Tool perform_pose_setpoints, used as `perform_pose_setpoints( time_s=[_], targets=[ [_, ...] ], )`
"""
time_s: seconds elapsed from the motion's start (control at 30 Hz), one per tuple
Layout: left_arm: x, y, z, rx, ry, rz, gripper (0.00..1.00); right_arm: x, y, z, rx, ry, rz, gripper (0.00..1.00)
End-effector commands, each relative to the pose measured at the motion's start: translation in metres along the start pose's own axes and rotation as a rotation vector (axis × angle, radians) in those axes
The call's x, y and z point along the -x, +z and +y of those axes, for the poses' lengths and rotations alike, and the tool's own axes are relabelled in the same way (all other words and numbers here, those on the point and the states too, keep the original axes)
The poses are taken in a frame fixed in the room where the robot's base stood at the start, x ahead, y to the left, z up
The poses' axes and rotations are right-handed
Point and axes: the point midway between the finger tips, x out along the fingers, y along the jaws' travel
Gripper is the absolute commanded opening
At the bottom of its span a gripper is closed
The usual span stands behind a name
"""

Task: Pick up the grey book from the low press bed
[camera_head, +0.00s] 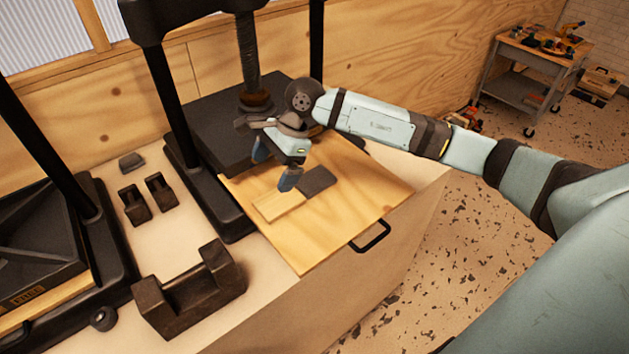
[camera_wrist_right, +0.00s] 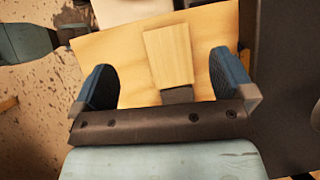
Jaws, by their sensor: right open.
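The grey book (camera_head: 318,181) lies flat on the low wooden press bed (camera_head: 343,208), its end meeting a pale wooden block (camera_head: 279,205). In the right wrist view a short strip of the grey book (camera_wrist_right: 177,96) shows; the rest is hidden behind my gripper body. The pale block (camera_wrist_right: 168,54) lies between the fingers in that picture. My right gripper (camera_head: 273,167) is open and empty, above the bed close to the book and block. It also shows in the right wrist view (camera_wrist_right: 164,84), fingers wide apart. My left gripper is not in view.
The black press (camera_head: 200,135) with its screw (camera_head: 248,55) and posts stands behind the bed. A bed handle (camera_head: 372,237) sticks out in front. Dark metal blocks (camera_head: 190,290) and a second press (camera_head: 40,245) are at left. A tool cart (camera_head: 535,65) stands far right.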

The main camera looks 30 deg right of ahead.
Motion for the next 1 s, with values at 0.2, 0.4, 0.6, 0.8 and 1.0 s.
perform_pose_setpoints(
  time_s=[0.2,0.4,0.6,0.8,1.0],
  targets=[
    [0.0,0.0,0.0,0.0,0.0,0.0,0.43,0.06,-0.082,-0.019,0.036,0.062,0.422,1.0],
    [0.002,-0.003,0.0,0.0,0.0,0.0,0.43,0.063,-0.102,-0.019,0.031,0.087,0.498,1.0],
    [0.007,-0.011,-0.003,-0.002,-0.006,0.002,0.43,0.028,-0.12,-0.016,0.031,0.087,0.493,1.0],
    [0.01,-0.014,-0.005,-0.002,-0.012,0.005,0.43,0.002,-0.134,-0.014,0.032,0.085,0.493,1.0],
    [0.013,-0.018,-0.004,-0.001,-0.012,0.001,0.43,-0.009,-0.14,-0.014,0.031,0.085,0.491,1.0]
  ],
)
